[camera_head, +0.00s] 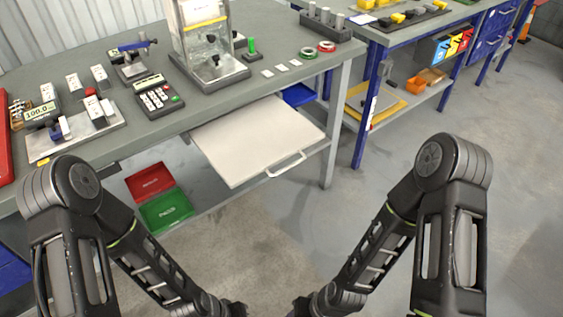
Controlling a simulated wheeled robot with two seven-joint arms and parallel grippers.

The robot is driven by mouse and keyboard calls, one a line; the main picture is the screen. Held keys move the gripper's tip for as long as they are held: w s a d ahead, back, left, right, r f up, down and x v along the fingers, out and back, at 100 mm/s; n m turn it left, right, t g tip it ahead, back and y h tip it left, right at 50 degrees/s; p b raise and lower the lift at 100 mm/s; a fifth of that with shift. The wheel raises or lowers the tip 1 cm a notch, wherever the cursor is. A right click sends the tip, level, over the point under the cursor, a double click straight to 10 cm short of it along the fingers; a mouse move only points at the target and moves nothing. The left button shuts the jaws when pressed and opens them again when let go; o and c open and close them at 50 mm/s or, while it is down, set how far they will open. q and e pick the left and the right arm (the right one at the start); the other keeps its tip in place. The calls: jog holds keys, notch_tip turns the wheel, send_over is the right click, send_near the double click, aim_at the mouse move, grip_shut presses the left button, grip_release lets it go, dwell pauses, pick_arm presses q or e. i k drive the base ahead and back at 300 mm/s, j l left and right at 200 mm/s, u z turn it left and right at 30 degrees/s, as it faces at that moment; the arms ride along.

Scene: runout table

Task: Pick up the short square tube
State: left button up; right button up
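I cannot make out a short square tube for certain in the head view. Small white-and-grey blocks (99,76) stand at the left of the grey table (225,106), but their exact form is too small to tell. My two arms come in from the lower left and lower right and converge at the bottom centre. Both grippers are below the picture's edge, so their fingers are hidden.
A pale drawer or board (258,142) with a handle juts from the table front. A keypad device (158,96) and a clear-walled machine (208,45) stand on top. Red (150,181) and green (166,210) trays lie below. A blue-legged bench (377,36) stands right.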

aim_at(96, 113)
jog(key=i+j+z, duration=0.1)
jog(key=j+z, duration=0.3)
jog(key=j, duration=0.4)
jog(key=j+z, duration=0.35)
jog(key=j, duration=0.4)
